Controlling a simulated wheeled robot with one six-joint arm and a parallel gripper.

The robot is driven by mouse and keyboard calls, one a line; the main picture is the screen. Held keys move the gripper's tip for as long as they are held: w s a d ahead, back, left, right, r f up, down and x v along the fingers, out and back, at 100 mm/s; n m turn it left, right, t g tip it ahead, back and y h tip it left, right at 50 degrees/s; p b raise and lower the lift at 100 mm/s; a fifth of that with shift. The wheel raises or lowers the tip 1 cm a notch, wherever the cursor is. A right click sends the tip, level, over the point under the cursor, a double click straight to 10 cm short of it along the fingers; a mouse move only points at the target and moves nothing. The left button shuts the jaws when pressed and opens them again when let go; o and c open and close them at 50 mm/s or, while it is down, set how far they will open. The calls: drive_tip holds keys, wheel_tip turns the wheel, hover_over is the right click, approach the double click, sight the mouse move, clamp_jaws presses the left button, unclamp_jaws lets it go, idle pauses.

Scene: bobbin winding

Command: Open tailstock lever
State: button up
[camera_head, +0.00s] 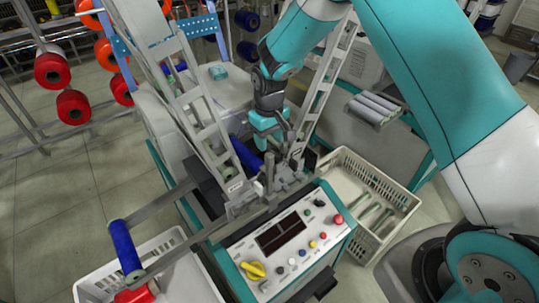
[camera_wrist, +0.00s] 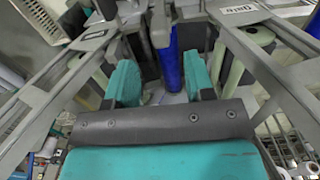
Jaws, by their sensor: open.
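My gripper (camera_head: 273,138) points down over the winding machine, between its two slanted grey rails. In the wrist view its teal fingers are spread apart with nothing between the tips (camera_wrist: 161,88). A blue bobbin (camera_head: 246,158) lies just left of and below my gripper; a blue cylinder (camera_wrist: 171,62) stands past the fingertips in the wrist view. Grey tailstock parts (camera_head: 285,172) with upright posts sit below my gripper, behind the control panel. I cannot tell clearly which of these parts is the lever. No contact with my gripper is visible.
The control panel (camera_head: 285,238) with knobs and buttons is in front. A white crate (camera_head: 345,165) holding grey-green tubes stands to the right. Another crate (camera_head: 170,240) stands front left below a blue spool (camera_head: 125,249) on a bar. The slanted rails (camera_head: 205,115) leave a narrow gap.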

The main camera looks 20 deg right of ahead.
sight(270, 154)
wheel_tip(270, 154, down, 8)
drive_tip(key=shift+f+p, duration=0.1)
drive_tip(key=shift+p, duration=0.85)
drive_tip(key=shift+c, duration=0.5)
clamp_jaws()
